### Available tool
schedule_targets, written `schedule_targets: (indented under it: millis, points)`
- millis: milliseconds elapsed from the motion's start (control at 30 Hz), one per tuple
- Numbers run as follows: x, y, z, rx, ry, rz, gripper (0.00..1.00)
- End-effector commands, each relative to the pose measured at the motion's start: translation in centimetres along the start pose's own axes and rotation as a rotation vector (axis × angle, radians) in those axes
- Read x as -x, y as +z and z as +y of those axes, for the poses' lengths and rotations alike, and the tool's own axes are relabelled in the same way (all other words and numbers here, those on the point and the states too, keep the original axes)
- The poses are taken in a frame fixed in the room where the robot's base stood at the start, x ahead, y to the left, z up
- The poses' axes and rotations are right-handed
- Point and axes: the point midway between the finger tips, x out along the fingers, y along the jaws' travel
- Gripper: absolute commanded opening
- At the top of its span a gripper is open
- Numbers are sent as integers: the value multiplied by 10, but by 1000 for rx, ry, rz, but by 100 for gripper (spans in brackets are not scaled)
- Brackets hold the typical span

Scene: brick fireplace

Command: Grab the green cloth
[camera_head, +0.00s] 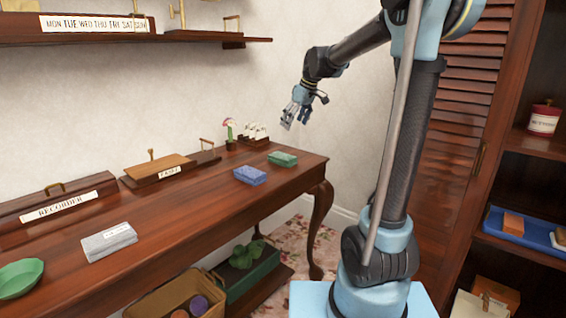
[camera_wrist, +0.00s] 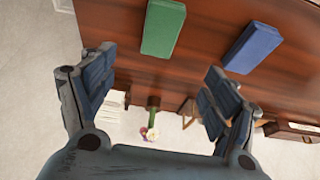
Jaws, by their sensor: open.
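The green cloth (camera_head: 282,158) is a small folded block lying flat near the far right end of the wooden table. It also shows in the wrist view (camera_wrist: 163,27) at the top, left of a blue folded cloth (camera_wrist: 252,47). My gripper (camera_head: 296,115) is in the air above the table's far end, above and slightly right of the green cloth, apart from it. In the wrist view the two fingers of my gripper (camera_wrist: 155,95) are spread wide with nothing between them but background. The green cloth lies beyond the fingertips.
The blue cloth (camera_head: 250,175) lies close to the green one on the table (camera_head: 190,215). A small potted flower (camera_head: 229,132) and a wooden holder with white items (camera_head: 253,135) stand behind, by the wall. A wall shelf (camera_head: 200,38) hangs at upper left.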

Motion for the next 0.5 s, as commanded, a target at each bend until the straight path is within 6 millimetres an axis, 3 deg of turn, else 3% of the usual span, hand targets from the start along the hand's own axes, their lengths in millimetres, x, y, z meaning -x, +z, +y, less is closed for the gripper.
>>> schedule_targets:
  millis: [500]
  points:
    - [-90, 1, -1, 0, -1, 0, 80]
